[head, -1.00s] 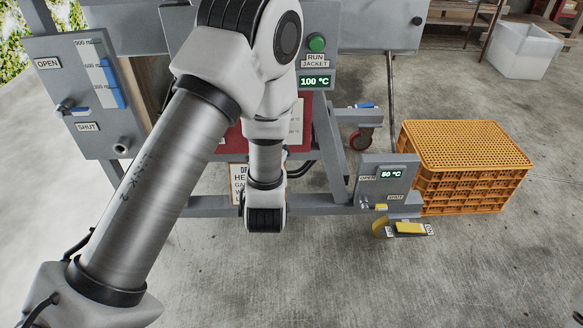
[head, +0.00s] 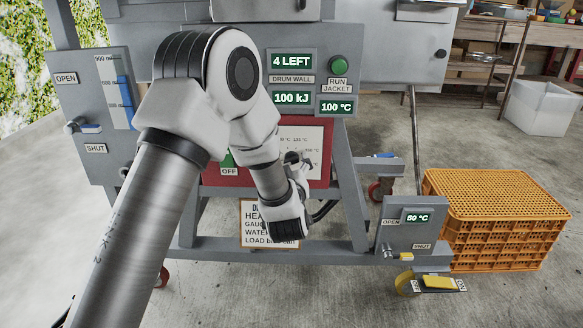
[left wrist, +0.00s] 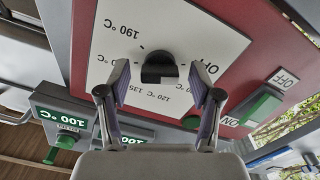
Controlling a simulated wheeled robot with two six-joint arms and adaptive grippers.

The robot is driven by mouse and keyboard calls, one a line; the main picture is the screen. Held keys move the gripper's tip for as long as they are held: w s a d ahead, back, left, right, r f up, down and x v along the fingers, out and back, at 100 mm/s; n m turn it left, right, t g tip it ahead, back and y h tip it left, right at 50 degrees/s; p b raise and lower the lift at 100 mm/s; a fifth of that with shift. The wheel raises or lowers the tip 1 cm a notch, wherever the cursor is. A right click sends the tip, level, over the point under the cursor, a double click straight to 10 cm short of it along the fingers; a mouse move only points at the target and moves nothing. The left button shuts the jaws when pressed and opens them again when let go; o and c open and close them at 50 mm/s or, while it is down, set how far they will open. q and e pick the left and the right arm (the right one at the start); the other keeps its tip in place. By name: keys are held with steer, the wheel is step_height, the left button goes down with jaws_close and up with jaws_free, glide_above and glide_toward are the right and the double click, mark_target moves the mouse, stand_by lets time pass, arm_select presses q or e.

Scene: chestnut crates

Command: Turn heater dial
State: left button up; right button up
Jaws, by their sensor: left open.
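The heater dial (left wrist: 158,66) is a black knob on a white scale plate (left wrist: 185,30) with printed temperatures, seen in the left wrist view. The plate is on a red panel, which the head view also shows (head: 215,178). My left gripper (left wrist: 159,82) is open, with one finger on each side of the dial. I cannot tell whether the fingers touch it. In the head view the left gripper (head: 297,160) is in front of the scale plate, and I cannot make out the dial there.
A green switch (left wrist: 262,105) with ON and OFF labels is beside the plate. Displays above read 4 LEFT, 100 kJ (head: 291,98) and 100 °C. A small panel (head: 414,232) reads 50 °C. Orange crates (head: 490,225) stand on the floor at right.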

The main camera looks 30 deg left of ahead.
arm_select(q)
steer(key=c, duration=1.2)
steer(key=shift+o, duration=0.2)
steer(key=shift+r+m+p, duration=0.2)
steer(key=shift+m+p, duration=0.4)
steer(key=shift+p, duration=0.45)
steer(key=m+p, duration=0.4)
steer(key=p, duration=0.1)
steer(key=shift+r+m+p, duration=0.1)
steer(key=shift+m+p, duration=0.2)
steer(key=shift+p, duration=0.05)
steer(key=shift+m+p, duration=1.2)
steer(key=shift+p, duration=0.05)
steer(key=shift+f+m, duration=0.25)
steer(key=shift+m, duration=0.15)
